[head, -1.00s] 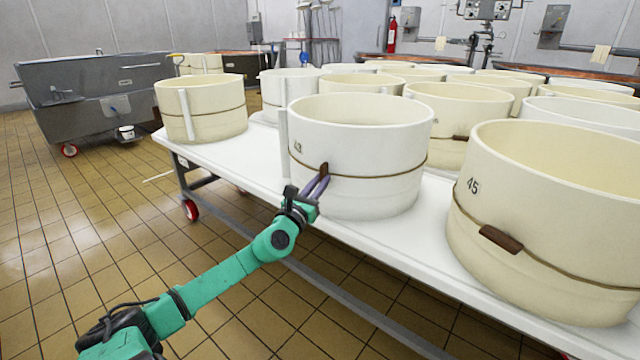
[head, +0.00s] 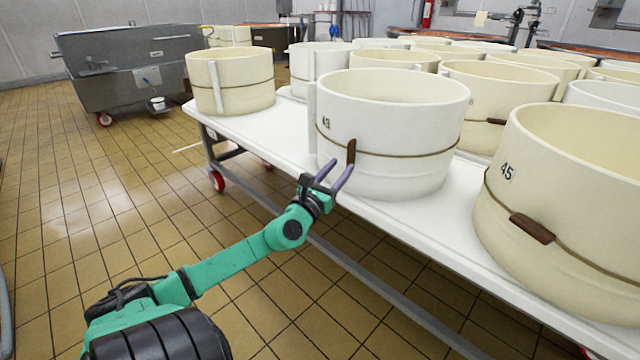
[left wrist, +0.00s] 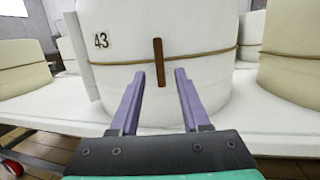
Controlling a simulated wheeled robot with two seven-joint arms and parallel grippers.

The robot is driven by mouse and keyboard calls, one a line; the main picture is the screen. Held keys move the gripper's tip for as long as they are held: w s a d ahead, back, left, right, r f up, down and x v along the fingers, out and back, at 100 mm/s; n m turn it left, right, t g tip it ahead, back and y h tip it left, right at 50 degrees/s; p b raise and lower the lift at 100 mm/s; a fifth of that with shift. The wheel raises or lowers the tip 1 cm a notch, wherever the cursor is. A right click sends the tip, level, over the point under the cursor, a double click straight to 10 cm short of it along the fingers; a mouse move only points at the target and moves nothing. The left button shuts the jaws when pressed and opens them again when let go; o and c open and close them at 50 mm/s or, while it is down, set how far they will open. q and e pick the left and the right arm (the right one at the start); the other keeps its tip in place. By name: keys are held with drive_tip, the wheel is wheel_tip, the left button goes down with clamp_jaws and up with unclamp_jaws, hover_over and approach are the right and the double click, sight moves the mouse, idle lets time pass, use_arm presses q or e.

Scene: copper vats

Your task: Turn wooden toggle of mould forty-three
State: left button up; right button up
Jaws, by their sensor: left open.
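Mould forty-three (head: 410,110) is a white round mould on the near edge of the white table, with a cord around its middle. It fills the middle of the left wrist view (left wrist: 200,28). Its brown wooden toggle (head: 351,152) stands upright on the cord; in the left wrist view the toggle (left wrist: 159,62) is nearly vertical. My left gripper (head: 338,172) has its purple fingers spread, empty, just below and in front of the toggle. In the left wrist view the fingertips (left wrist: 161,74) lie either side of the toggle's lower part, apart from it. My right gripper is out of view.
Cream mould 45 (head: 570,190), with its toggle (head: 532,228) lying along its cord, stands at the right. Several more moulds crowd the white table (head: 290,140) behind. A grey wheeled vat (head: 130,70) stands back left. Tiled floor at left is clear.

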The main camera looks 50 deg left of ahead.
use_arm(q)
drive_tip(key=b+v, duration=0.2)
drive_tip(key=v, duration=0.8)
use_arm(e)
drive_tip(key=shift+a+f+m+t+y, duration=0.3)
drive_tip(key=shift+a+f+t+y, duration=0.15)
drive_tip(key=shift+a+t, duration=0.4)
use_arm(q)
drive_tip(key=shift+f, duration=0.1)
